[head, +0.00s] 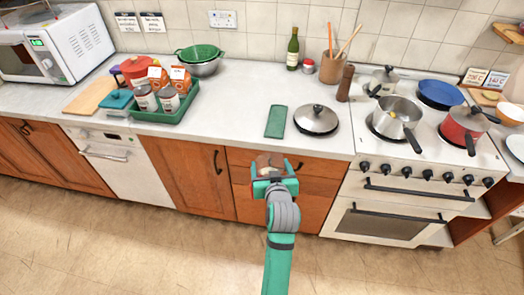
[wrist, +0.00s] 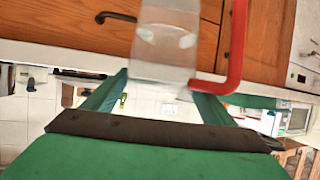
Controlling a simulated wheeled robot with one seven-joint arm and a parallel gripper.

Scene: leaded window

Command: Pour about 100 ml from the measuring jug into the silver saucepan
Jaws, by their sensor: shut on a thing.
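My gripper (head: 274,186) is in front of the wooden drawers, below the worktop edge. It is shut on the measuring jug (head: 266,161), which is small and partly hidden in the head view.
A lidded pan (head: 316,120) and green cloth (head: 276,122) lie left of the hob. A pepper mill (head: 345,84), a lidded pot (head: 384,78), a blue pan (head: 440,94) and a red saucepan (head: 462,126) surround the silver one. The worktop middle is clear.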

